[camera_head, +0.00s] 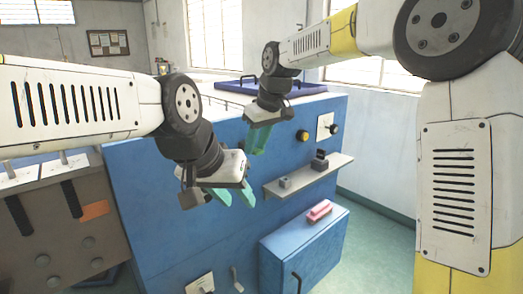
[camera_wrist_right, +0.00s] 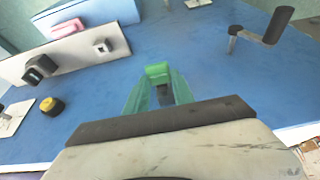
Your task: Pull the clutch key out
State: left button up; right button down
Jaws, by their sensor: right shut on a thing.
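My right gripper (camera_head: 256,142) has green fingers and points down in front of the tall blue machine panel, left of the yellow-ringed knob. In the right wrist view its fingers (camera_wrist_right: 158,75) come together at the tips. A small dark piece, seemingly the clutch key (camera_wrist_right: 164,94), shows between them; it is mostly hidden, and I cannot tell whether it is still in the panel. My left gripper (camera_head: 235,197) is lower and to the left, its green fingers apart with nothing visible between them.
A grey shelf (camera_head: 312,174) carries a small grey block (camera_head: 285,182) and a dark device (camera_head: 319,160). A pink block (camera_head: 319,210) lies on a blue cabinet (camera_head: 310,250). A dark crank handle (camera_wrist_right: 278,25) sticks out from the panel. The yellow-ringed knob (camera_head: 303,135) is close by.

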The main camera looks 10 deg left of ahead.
jog(key=shift+s+d, duration=0.6)
jog(key=shift+d, duration=0.2)
jog(key=shift+s+d, duration=0.2)
jog(key=shift+d, duration=0.05)
jog(key=shift+s+d, duration=1.25)
jog(key=shift+d, duration=0.3)
